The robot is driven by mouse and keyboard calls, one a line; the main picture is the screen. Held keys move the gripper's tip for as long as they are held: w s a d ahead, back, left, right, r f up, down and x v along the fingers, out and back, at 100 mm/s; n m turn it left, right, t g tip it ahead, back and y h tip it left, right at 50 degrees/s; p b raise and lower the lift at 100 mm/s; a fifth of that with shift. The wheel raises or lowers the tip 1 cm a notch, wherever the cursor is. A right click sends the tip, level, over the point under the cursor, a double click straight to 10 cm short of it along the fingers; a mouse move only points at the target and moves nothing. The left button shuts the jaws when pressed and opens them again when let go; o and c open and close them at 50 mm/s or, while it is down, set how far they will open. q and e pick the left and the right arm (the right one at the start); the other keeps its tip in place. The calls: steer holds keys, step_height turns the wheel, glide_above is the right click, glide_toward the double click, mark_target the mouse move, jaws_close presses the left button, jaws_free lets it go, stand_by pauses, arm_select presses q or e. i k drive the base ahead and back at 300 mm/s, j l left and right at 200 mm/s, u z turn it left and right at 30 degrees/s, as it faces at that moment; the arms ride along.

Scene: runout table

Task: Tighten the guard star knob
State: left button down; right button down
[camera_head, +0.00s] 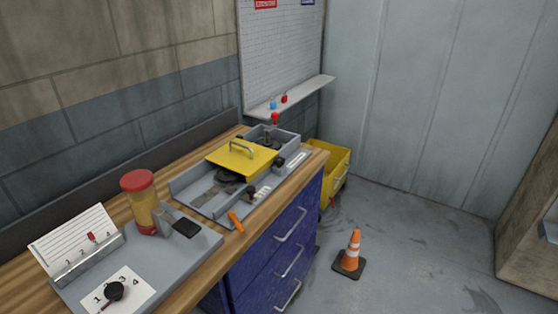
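A yellow guard plate (242,158) with a grey handle on top sits over a grey metal tray fixture (190,186) on the wooden bench. A small black knob (250,192) shows at the fixture's front side, and another dark knob (280,162) is at the guard's right edge. I cannot tell which of them is the star knob, or how tight either is. Neither of my grippers is in view.
A grey panel (200,246) holds a red-capped yellow container (140,200), a black pad (186,228) and a black dial (114,291) on a numbered card. An orange marker (235,222) lies by the fixture. A yellow bin (334,172) and traffic cone (352,252) stand on the floor.

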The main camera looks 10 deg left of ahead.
mark_target(280, 162)
steer(key=u, duration=0.2)
steer(key=i+l+u, duration=0.55)
steer(key=l, duration=0.15)
steer(key=i+l+u, duration=0.1)
steer(key=l+u, duration=0.2)
steer(key=l, duration=0.1)
